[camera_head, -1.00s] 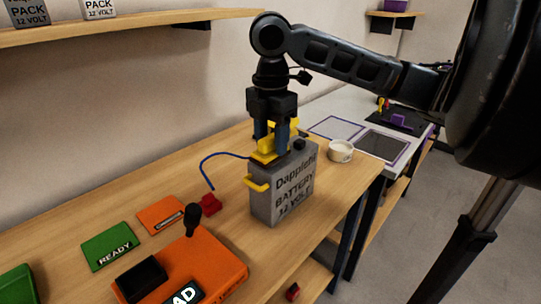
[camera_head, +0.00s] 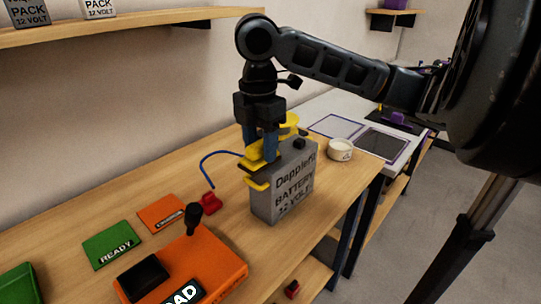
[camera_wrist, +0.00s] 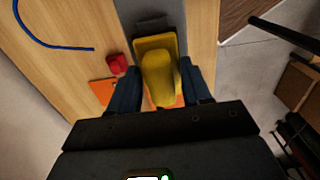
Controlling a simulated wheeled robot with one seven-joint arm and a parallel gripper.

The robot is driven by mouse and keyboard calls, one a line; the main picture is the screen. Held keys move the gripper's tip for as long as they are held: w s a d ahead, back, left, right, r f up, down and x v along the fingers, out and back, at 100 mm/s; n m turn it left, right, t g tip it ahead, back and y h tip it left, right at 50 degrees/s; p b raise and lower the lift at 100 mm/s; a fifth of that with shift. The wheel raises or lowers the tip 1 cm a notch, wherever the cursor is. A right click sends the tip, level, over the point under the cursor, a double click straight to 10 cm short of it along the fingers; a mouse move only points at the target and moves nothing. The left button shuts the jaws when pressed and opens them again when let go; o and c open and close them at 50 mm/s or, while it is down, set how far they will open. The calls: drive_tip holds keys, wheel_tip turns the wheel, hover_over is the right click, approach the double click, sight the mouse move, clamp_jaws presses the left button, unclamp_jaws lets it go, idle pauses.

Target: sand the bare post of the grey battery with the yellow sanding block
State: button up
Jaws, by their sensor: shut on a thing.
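The grey battery (camera_head: 284,191) stands upright on the wooden bench, with "BATTERY 12 VOLT" on its front. My gripper (camera_head: 262,152) is above the left part of its top, shut on the yellow sanding block (camera_head: 256,165). In the wrist view the block (camera_wrist: 158,72) sits between my two blue fingers, over the grey battery top (camera_wrist: 150,10). The block is at the battery's top left edge; I cannot tell whether it touches. The bare post is not visible, and the block and fingers cover that part. A black cap (camera_head: 299,143) is on the right of the top.
A blue cable (camera_head: 216,155) with a red clamp (camera_head: 209,198) lies left of the battery. An orange device (camera_head: 190,265) with a black knob stands in front. A white cup (camera_head: 340,150) is to the right. A shelf (camera_head: 150,26) hangs above the bench.

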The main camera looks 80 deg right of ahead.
drive_tip(key=shift+s+d+b, duration=0.2)
drive_tip(key=shift+s+d, duration=0.25)
drive_tip(key=shift+d, duration=0.25)
drive_tip(key=shift+s+d+b, duration=0.2)
drive_tip(key=shift+s+d, duration=0.2)
drive_tip(key=shift+d, duration=0.35)
drive_tip(key=shift+s+d+b, duration=0.2)
drive_tip(key=shift+s+d, duration=0.25)
drive_tip(key=shift+d, duration=0.25)
drive_tip(key=shift+d, duration=0.1)
drive_tip(key=shift+s+d, duration=0.5)
drive_tip(key=shift+d, duration=0.2)
drive_tip(key=shift+a, duration=0.1)
drive_tip(key=shift+w+a, duration=0.45)
drive_tip(key=shift+a, duration=0.25)
drive_tip(key=shift+w+a, duration=0.4)
drive_tip(key=shift+a, duration=0.3)
drive_tip(key=shift+w+a, duration=0.45)
drive_tip(key=shift+a, duration=0.25)
drive_tip(key=shift+f, duration=0.1)
drive_tip(key=shift+p, duration=0.3)
